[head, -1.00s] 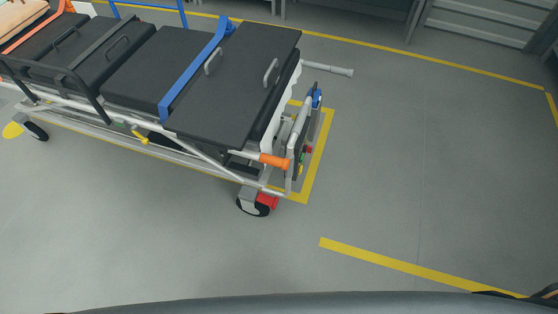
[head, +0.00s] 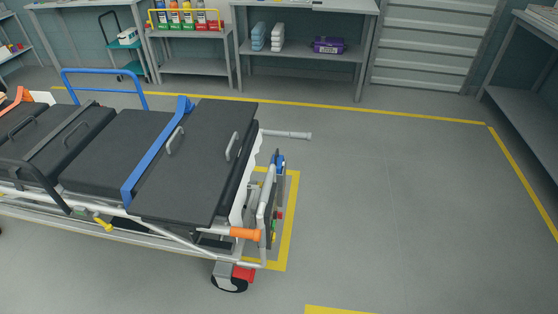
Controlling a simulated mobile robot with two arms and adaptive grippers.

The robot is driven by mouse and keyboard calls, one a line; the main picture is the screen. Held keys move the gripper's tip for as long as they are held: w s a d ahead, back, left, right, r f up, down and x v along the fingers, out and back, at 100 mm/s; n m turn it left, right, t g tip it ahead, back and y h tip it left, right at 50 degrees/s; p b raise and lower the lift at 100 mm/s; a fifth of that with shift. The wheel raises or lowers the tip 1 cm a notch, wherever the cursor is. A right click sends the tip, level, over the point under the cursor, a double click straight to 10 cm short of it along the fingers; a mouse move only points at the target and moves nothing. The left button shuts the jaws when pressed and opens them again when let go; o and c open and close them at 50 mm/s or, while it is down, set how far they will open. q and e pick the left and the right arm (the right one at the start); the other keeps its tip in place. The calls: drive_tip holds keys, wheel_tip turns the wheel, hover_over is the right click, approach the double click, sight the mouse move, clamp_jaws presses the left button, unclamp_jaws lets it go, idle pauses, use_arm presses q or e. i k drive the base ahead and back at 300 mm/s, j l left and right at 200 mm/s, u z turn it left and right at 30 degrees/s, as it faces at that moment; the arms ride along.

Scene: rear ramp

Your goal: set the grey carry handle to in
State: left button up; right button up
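The grey carry handle (head: 288,134) sticks out to the right from the far corner of the stretcher's near end. An orange carry handle (head: 245,234) sits at the near corner of the same end. The stretcher (head: 192,160) has black pads, a blue strap and a white frame, and runs off the left edge of the head view. Neither of my grippers shows in the head view.
A wheel (head: 229,283) with a red pedal (head: 243,273) stands under the near end. Shelves (head: 300,50) line the back wall, and a grey bench (head: 520,90) stands at the right. The floor right of the stretcher is clear.

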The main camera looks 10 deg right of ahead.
sight(295, 135)
drive_tip(key=u, duration=0.45)
drive_tip(key=i+l+u, duration=0.15)
drive_tip(key=l+u, duration=0.2)
drive_tip(key=l, duration=0.15)
drive_tip(key=i+l+u, duration=0.1)
drive_tip(key=l+u, duration=0.2)
drive_tip(key=l, duration=0.2)
drive_tip(key=l+u, duration=0.35)
drive_tip(key=l, duration=0.2)
